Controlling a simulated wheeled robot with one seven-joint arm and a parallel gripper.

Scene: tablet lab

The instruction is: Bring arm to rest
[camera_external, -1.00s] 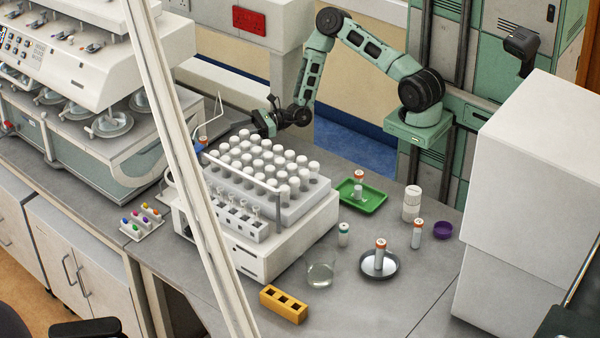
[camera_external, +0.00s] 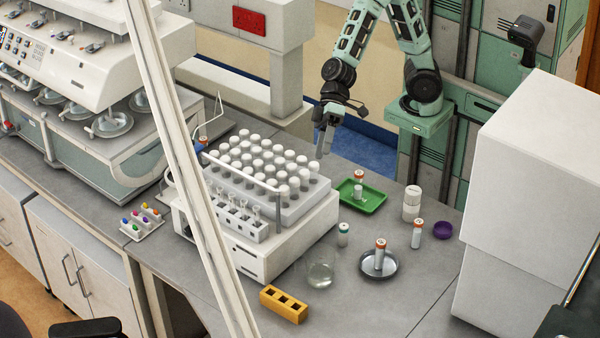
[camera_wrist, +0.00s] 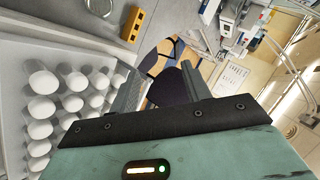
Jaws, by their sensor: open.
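My gripper (camera_external: 324,145) hangs with its fingers pointing down, behind the right end of the vial rack and left of the green tray, above the bench. My arm is folded, with its elbow out of the top of the view. In the wrist view my gripper (camera_wrist: 165,88) shows two dark fingers set apart with nothing between them. The rack of white-capped vials (camera_external: 262,160) stands on a white machine (camera_external: 285,245). Its caps also show at the left of the wrist view (camera_wrist: 68,95).
A green tray (camera_external: 376,205) holds a vial with an orange cap. A metal dish (camera_external: 367,268) holds another orange-capped vial. A glass beaker (camera_external: 320,272), a yellow block (camera_external: 283,304) and a purple bowl (camera_external: 442,230) stand on the bench. A large white cabinet (camera_external: 530,190) is at right.

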